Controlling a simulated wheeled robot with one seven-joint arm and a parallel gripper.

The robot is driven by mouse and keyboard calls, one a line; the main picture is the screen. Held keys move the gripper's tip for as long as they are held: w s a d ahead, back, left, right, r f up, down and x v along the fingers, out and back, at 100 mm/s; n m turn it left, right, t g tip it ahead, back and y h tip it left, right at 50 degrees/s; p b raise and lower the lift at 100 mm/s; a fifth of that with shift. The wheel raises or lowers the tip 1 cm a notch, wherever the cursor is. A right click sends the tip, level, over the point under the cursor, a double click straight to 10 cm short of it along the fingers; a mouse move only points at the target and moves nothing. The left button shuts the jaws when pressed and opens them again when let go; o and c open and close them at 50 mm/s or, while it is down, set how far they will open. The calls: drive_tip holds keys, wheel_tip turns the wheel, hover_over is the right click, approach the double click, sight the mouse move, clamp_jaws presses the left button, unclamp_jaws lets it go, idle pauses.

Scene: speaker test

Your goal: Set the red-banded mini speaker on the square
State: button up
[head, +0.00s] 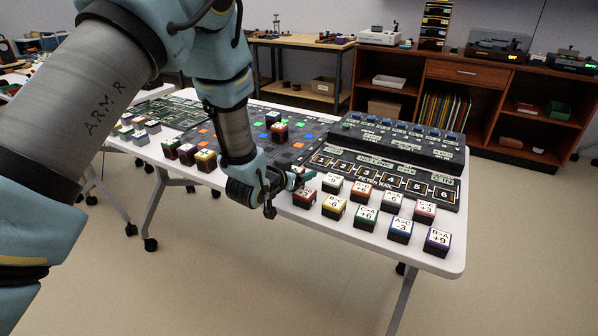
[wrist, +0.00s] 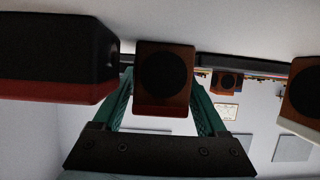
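In the wrist view, a small wooden speaker (wrist: 165,72) with a dark round cone and a red band shows between the two teal fingers of my gripper (wrist: 164,100). The fingers look open, with narrow gaps beside the red band; contact at the fingertips is not clear. In the head view, my gripper (head: 285,184) is low at the table's front edge, beside a red-banded block (head: 304,197). The dark board (head: 235,140) behind it bears several orange, green and blue squares; I cannot tell which is the task's square.
In the wrist view, a black red-banded block (wrist: 55,60) is close at left and a wooden white-banded speaker (wrist: 305,92) at right. In the head view, several labelled blocks (head: 366,217) line the white table's (head: 446,259) front. A console (head: 385,180) with numbered slots stands behind them.

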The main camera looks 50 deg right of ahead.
drive_tip(key=shift+o, duration=0.6)
drive_tip(key=shift+r, duration=0.1)
drive_tip(key=shift+r+p, duration=0.2)
drive_tip(key=shift+p, duration=0.1)
drive_tip(key=b+v, duration=0.2)
drive_tip(key=v, duration=1)
drive_tip(key=shift+f, duration=0.15)
